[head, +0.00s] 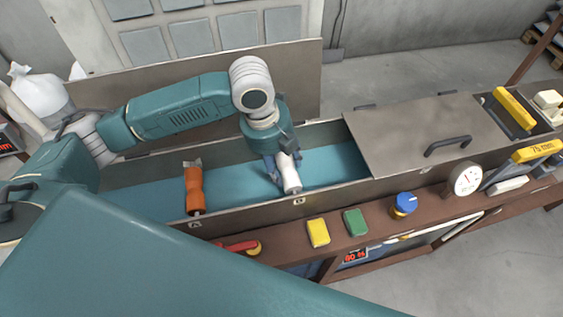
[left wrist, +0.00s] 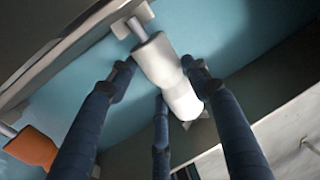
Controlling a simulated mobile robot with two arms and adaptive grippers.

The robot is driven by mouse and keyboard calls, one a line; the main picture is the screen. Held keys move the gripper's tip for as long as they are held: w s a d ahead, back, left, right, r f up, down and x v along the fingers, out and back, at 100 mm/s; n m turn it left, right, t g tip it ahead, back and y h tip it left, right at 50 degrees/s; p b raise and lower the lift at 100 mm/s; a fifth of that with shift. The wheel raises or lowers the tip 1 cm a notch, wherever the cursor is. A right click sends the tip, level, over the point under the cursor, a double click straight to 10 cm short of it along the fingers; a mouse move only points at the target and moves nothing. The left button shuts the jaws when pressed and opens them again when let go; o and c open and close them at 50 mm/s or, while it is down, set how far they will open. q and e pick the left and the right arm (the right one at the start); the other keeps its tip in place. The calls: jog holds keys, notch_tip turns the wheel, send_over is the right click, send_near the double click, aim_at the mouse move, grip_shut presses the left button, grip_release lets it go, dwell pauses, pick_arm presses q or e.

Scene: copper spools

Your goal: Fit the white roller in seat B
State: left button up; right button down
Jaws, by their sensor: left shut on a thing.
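The white roller (head: 289,178) is over the teal-lined trough at the front-wall mark B (head: 299,201). My left gripper (head: 276,164) reaches down into the trough and is shut on it. In the left wrist view the fingers of the left gripper (left wrist: 160,76) close around the waist of the white roller (left wrist: 162,62). Its metal shaft end (left wrist: 137,29) is at a bracket of seat B (left wrist: 122,30) on the trough wall. I cannot tell whether the shaft rests in it. The other end is partly hidden. My right gripper is not in view.
An orange roller (head: 194,188) lies across the trough at mark A (head: 195,225). A lid with a handle (head: 446,145) covers the trough's right part. The front ledge bears a yellow block (head: 318,232), a green block (head: 355,222), a blue knob (head: 404,203) and a gauge (head: 466,179).

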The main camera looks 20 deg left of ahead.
pick_arm(q)
jog(key=shift+f, duration=0.2)
jog(key=o, duration=1.4)
jog(key=shift+o, duration=0.2)
notch_tip(320, 180, up, 12)
jog(key=s+a, duration=0.1)
jog(key=a, duration=0.1)
jog(key=shift+s, duration=0.15)
jog(key=shift+f, duration=0.15)
